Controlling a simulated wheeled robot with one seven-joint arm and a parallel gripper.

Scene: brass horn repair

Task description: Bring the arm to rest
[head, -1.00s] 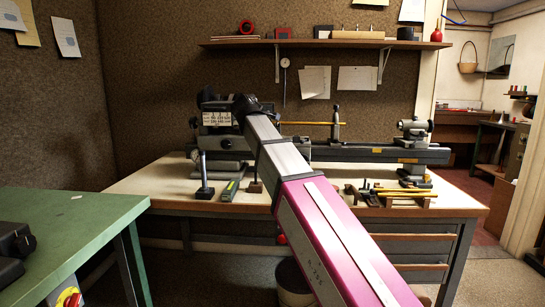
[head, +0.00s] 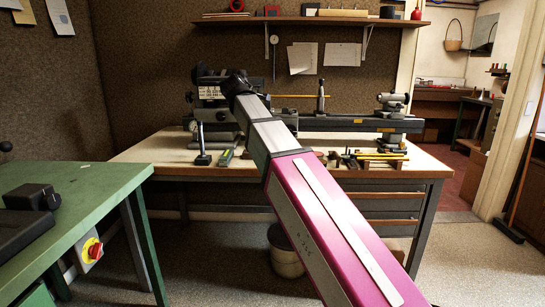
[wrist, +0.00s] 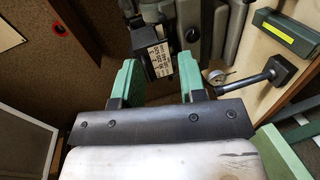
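My arm stretches from the lower right of the head view toward the small lathe (head: 350,124) on the workbench (head: 432,166). Its end covers part of the lathe's left end, and my gripper is hidden there. In the wrist view my gripper (wrist: 158,80) shows two green fingers held wide apart. Nothing is between them that I can see as held. The lathe's headstock, with a white label plate (wrist: 160,55), lies beyond the fingertips. I cannot tell the exact gap.
A green table (head: 80,210) with a red switch stands left. A bucket (head: 285,262) is under the bench. Open floor lies at right.

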